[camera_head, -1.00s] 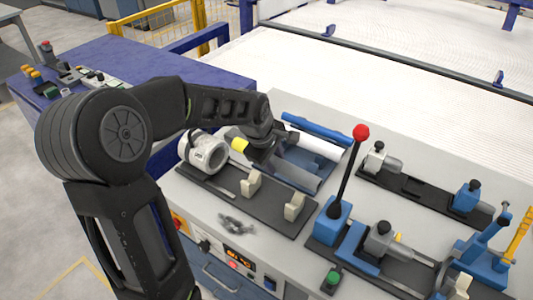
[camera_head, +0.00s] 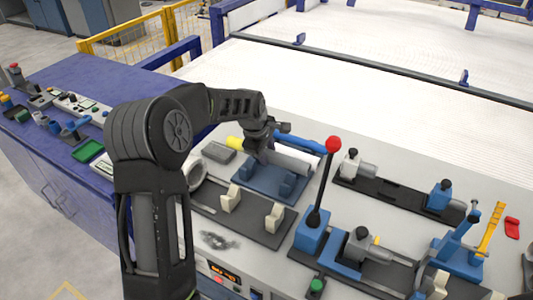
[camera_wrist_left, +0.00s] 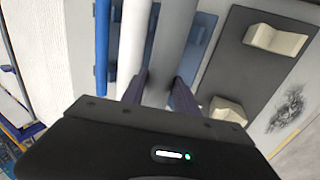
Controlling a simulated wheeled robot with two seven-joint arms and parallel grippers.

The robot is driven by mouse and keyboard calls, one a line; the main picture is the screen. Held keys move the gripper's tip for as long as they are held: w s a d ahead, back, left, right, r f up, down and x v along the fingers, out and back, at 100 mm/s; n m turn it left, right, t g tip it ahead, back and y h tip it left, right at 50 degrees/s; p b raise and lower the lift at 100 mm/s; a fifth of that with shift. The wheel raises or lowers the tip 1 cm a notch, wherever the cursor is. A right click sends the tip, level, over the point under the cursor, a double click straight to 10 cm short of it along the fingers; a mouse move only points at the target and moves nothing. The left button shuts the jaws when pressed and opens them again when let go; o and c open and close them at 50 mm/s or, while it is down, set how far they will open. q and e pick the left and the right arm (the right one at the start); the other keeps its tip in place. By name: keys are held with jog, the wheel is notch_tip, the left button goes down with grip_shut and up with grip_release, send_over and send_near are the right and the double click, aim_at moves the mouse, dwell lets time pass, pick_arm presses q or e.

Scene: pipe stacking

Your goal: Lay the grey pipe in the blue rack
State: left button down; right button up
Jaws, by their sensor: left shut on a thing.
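The grey pipe (camera_wrist_left: 172,42) runs between the fingers of my left gripper (camera_wrist_left: 158,92) in the left wrist view. My left gripper (camera_head: 262,150) is shut on it at the blue rack. The blue rack (camera_head: 262,183) lies on the bench, and its front supports show bare in the head view. In the wrist view, parts of the rack (camera_wrist_left: 200,35) show beside the grey pipe. A white pipe (camera_wrist_left: 134,42) and a blue pipe (camera_wrist_left: 102,45) lie alongside to the left. The gripper hides part of the pipes in the head view. My right gripper is not in view.
A black board with cream supports (camera_head: 230,198) lies just in front of the rack. A red-knobbed lever (camera_head: 326,175) stands close to its right. Clamp fixtures (camera_head: 360,245) fill the bench's right side. A grey block (camera_head: 218,152) lies left of the rack.

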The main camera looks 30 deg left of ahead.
pick_arm(q)
jog(key=shift+f+b, duration=2.1)
jog(key=shift+f, duration=1.2)
jog(key=c, duration=0.9)
grip_release()
jog(key=shift+o, duration=0.2)
jog(key=shift+r, duration=0.1)
jog(key=b+v, duration=0.1)
jog(key=v, duration=0.6)
jog(key=shift+s+r, duration=0.2)
jog(key=shift+r, duration=0.1)
